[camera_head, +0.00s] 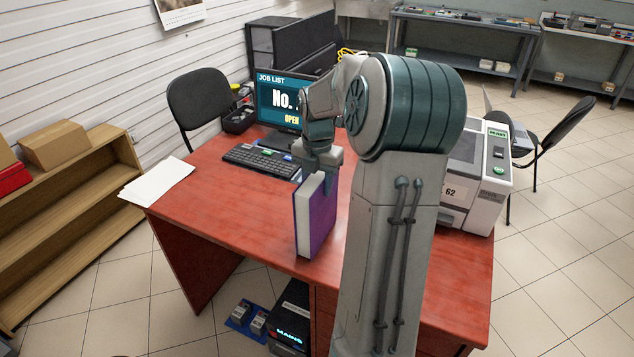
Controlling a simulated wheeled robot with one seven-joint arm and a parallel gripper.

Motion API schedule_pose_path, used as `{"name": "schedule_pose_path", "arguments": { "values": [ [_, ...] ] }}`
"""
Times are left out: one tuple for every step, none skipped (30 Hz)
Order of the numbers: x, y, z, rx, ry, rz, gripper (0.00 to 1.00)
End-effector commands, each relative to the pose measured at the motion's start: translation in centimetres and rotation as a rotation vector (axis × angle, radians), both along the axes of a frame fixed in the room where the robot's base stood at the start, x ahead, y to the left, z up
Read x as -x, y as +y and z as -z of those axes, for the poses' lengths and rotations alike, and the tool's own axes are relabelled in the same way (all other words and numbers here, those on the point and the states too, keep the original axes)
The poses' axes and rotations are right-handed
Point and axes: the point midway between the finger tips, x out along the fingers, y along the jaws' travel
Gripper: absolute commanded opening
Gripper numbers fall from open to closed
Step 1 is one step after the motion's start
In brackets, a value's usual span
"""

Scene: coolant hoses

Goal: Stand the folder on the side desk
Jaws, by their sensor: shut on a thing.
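The purple folder (316,217) stands upright over the front part of the red desk (215,217), its pale edge facing left. My gripper (324,178) is above it, shut on its upper edge. The folder's lower edge is at the desk top near the front; I cannot tell whether it touches the surface. My arm hides part of the desk to the right of the folder.
A keyboard (262,160) and a monitor (277,103) stand behind the folder. White papers (160,181) lie at the desk's left corner. A printer-like machine (480,185) stands on the right. The desk's left front is clear. A wooden shelf (75,215) stands at left.

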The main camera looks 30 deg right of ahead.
Motion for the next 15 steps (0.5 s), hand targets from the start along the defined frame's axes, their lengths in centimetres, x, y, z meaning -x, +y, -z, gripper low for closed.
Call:
{"name": "schedule_pose_path", "arguments": {
  "values": [
    [-0.05,-0.02,-0.12,0.002,-0.002,0.000,0.00],
    [-0.05,-0.03,-0.14,0.002,-0.002,0.000,0.00],
    [-0.05,-0.03,-0.15,0.002,-0.002,0.000,0.00],
    [-0.04,-0.03,-0.15,0.002,-0.002,0.000,0.00],
    [-0.04,-0.03,-0.14,0.002,-0.002,0.000,0.00],
    [-0.04,-0.02,-0.09,0.002,-0.002,0.000,0.00],
    [-0.04,-0.02,-0.01,0.002,-0.002,0.000,0.00],
    [-0.04,-0.02,0.09,0.002,-0.002,0.000,0.00],
    [-0.04,-0.03,0.22,0.002,-0.002,0.000,0.00],
    [-0.03,-0.03,0.20,0.001,-0.002,0.000,0.49],
    [-0.03,-0.03,0.18,0.001,-0.002,0.000,0.57],
    [-0.03,-0.03,0.18,0.001,-0.002,0.000,0.63],
    [-0.02,-0.03,0.18,0.001,-0.002,0.000,0.63],
    [-0.02,-0.03,0.18,0.001,-0.002,0.000,0.63],
    [-0.02,-0.03,0.17,0.001,-0.002,0.000,0.63]
  ]
}}
